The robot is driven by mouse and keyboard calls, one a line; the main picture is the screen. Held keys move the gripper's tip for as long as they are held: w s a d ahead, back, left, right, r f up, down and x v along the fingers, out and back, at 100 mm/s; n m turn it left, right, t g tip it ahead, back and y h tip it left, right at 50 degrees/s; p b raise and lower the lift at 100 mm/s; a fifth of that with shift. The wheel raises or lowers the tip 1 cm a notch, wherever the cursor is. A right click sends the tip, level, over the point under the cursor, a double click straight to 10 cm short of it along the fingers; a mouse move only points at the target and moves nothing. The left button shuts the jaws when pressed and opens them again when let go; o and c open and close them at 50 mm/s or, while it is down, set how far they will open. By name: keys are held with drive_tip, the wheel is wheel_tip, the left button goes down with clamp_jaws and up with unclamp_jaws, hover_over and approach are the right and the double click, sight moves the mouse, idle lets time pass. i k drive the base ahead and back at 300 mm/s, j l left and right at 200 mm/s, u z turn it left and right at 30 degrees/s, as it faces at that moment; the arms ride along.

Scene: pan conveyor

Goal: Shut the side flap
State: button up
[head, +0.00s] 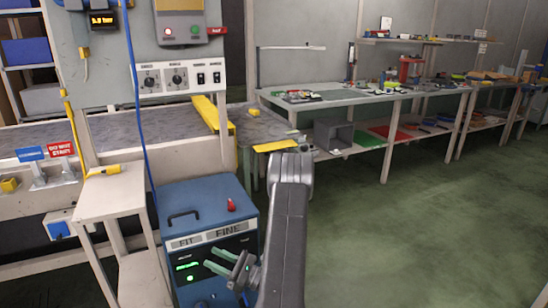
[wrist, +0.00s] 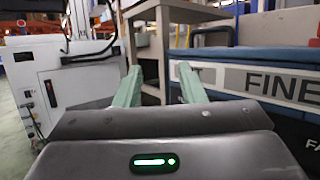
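My gripper (head: 208,257) is low in front of the blue machine marked FINE (head: 205,215). In the wrist view its two green fingers (wrist: 158,68) stand apart with nothing between them. A white cabinet side (wrist: 60,100) with a black bar handle (wrist: 92,52) shows at the left of the wrist view, apart from the fingers. No part is clearly marked as the side flap, and I cannot tell whether this white panel is it or whether it stands open.
The blue machine stands close in front, also on the right of the wrist view (wrist: 255,85). A beige stand (head: 112,195) is left of it. The conveyor (head: 110,128) runs behind, with a yellow bar (head: 207,114). Long workbenches (head: 345,98) line the back. Green floor on the right is clear.

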sight(266, 148)
drive_tip(key=i+l+z, duration=0.1)
drive_tip(key=z, duration=0.3)
drive_tip(key=i+l+z, duration=0.1)
drive_tip(key=z, duration=0.3)
drive_tip(key=i+z, duration=0.25)
drive_tip(key=z, duration=0.2)
drive_tip(key=i+l+z, duration=0.15)
drive_tip(key=i, duration=0.4)
drive_tip(key=i+u, duration=0.15)
drive_tip(key=u, duration=0.25)
drive_tip(key=i+u, duration=0.2)
drive_tip(key=u, duration=0.15)
drive_tip(key=i+u, duration=0.2)
drive_tip(key=u, duration=0.2)
drive_tip(key=i+j+u, duration=0.3)
drive_tip(key=i, duration=0.2)
drive_tip(key=i+z, duration=0.15)
